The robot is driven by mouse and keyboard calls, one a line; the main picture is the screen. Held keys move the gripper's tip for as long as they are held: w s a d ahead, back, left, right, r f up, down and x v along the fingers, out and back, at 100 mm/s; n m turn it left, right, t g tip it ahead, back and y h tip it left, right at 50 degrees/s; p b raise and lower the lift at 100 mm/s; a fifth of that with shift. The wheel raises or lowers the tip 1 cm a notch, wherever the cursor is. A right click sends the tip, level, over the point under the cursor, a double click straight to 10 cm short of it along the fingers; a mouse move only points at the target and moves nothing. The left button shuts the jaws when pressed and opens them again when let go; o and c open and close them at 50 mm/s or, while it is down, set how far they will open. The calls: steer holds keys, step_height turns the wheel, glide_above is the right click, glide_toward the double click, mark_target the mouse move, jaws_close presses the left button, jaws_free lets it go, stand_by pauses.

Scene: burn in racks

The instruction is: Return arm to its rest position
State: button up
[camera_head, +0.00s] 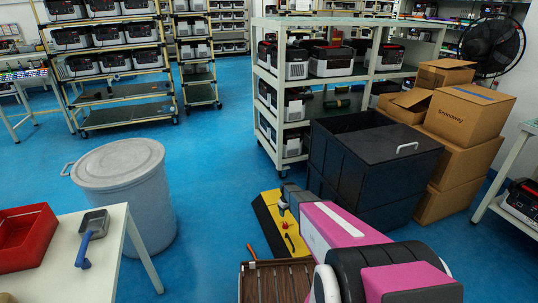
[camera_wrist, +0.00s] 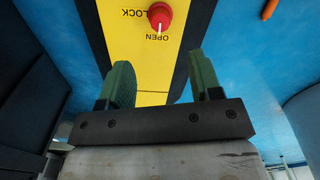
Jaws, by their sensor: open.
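In the wrist view, my gripper (camera_wrist: 163,80) is open, with two green fingers apart and nothing between them. Beyond the fingers is a yellow panel (camera_wrist: 120,30) with black edges and a red knob (camera_wrist: 160,14) marked LOCK and OPEN. The fingers look apart from the knob. In the head view, my pink, white and black arm (camera_head: 345,225) reaches forward from the lower right. My gripper's fingers cannot be made out there. A yellow board with black edges (camera_head: 268,222) lies low beside the arm.
A grey lidded bin (camera_head: 125,195) and a white table (camera_head: 95,265) with a red tray (camera_head: 25,235) are at left. Loaded shelves (camera_head: 262,75) stand behind. Blue floor (camera_head: 215,150) is clear between.

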steer(key=s+r+m, duration=0.6)
steer(key=s+r, duration=2.6)
steer(key=r, duration=0.2)
steer(key=shift+r, duration=0.25)
steer(key=shift+s+a, duration=0.1)
steer(key=shift+c, duration=0.3)
